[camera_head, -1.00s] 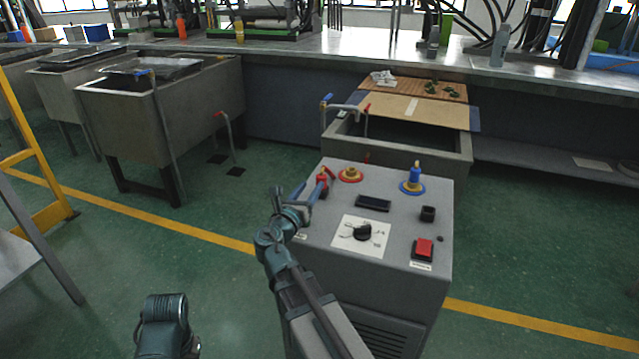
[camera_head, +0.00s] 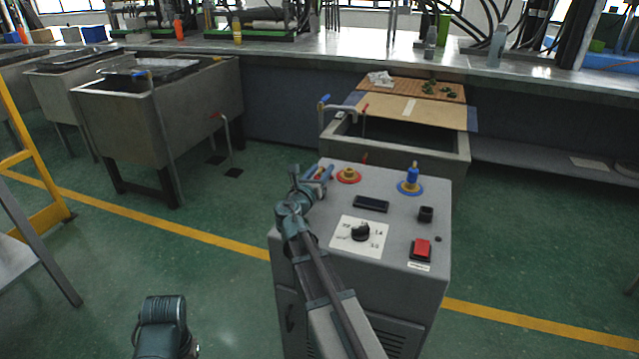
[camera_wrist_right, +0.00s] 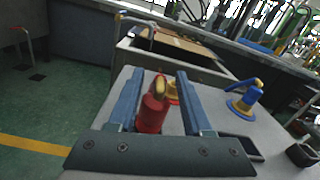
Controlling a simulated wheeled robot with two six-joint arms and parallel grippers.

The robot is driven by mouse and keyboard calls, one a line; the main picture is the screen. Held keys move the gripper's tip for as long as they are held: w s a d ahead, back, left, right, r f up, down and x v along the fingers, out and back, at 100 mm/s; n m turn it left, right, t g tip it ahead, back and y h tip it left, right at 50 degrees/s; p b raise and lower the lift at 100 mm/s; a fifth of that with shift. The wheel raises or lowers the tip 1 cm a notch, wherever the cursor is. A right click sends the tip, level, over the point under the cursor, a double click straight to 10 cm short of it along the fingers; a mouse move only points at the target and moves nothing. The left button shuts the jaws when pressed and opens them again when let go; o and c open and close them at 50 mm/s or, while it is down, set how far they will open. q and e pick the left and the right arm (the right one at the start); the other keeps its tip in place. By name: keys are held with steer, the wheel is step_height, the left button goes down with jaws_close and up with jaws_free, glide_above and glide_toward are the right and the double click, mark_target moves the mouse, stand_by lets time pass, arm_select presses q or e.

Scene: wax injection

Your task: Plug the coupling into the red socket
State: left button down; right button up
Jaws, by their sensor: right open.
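The red coupling (camera_wrist_right: 152,113) stands between the two fingers of my right gripper (camera_wrist_right: 160,74) in the right wrist view. The fingers are spread, with gaps beside the coupling. In the head view, my right gripper (camera_head: 311,174) is over the left back corner of the grey machine and mostly hides the coupling. The red socket (camera_head: 348,177), a red-orange ring with a yellow centre, is just right of the gripper on the machine top. In the wrist view, the coupling partly covers the socket (camera_wrist_right: 174,92). I do not see my left gripper.
The grey machine top (camera_head: 390,264) also holds a blue coupling (camera_head: 412,173) on a blue socket (camera_head: 404,188), a black dial (camera_head: 360,232) and a red switch (camera_head: 421,248). A grey tank (camera_head: 455,160) stands behind. Green floor lies open to the left.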

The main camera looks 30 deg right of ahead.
steer(key=shift+x, duration=1.05)
jaws_close()
arm_select(q)
steer(key=shift+r, duration=0.2)
arm_select(e)
steer(key=shift+r, duration=0.2)
